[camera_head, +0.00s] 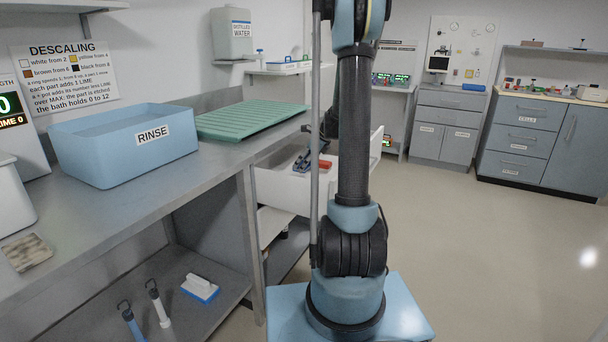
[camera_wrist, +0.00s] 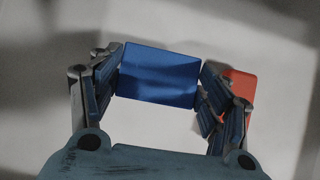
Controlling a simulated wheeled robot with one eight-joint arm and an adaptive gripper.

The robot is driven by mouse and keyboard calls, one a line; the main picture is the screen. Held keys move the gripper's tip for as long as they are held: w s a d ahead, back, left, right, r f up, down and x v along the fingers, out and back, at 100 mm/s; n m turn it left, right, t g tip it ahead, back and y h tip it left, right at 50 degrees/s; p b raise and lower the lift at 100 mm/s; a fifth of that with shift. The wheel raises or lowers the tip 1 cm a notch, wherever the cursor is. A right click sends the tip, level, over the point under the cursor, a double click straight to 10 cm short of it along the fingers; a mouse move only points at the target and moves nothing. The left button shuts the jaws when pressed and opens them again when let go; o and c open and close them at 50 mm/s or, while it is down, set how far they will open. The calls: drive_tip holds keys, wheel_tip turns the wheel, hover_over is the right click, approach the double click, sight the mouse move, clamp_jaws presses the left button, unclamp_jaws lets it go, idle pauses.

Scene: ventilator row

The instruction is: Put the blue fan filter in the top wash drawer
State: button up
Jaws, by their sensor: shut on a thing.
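The blue fan filter (camera_wrist: 158,75) is a flat blue block between my fingers in the wrist view. My gripper (camera_wrist: 160,82) is shut on it by its two sides. The open white drawer (camera_head: 283,190) under the counter shows in the head view, with my gripper (camera_head: 305,160) at or inside it. The pale drawer floor (camera_wrist: 150,20) lies below the filter in the wrist view. I cannot tell whether the filter touches the floor. A red block (camera_wrist: 240,84) lies beside my right finger, and it also shows in the head view (camera_head: 324,164). My arm hides part of the drawer.
A blue RINSE basin (camera_head: 125,145) and a green ribbed draining mat (camera_head: 250,121) are on the counter above left. A lower white drawer or shelf (camera_head: 270,226) shows beneath the open drawer. The floor at right is clear up to the grey cabinets (camera_head: 526,140).

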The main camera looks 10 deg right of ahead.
sight(305, 172)
drive_tip(key=shift+f, duration=2.2)
drive_tip(key=shift+f, duration=0.1)
drive_tip(key=o, duration=0.9)
drive_tip(key=shift+o, duration=0.2)
drive_tip(key=v, duration=1.2)
drive_tip(key=shift+s, duration=0.1)
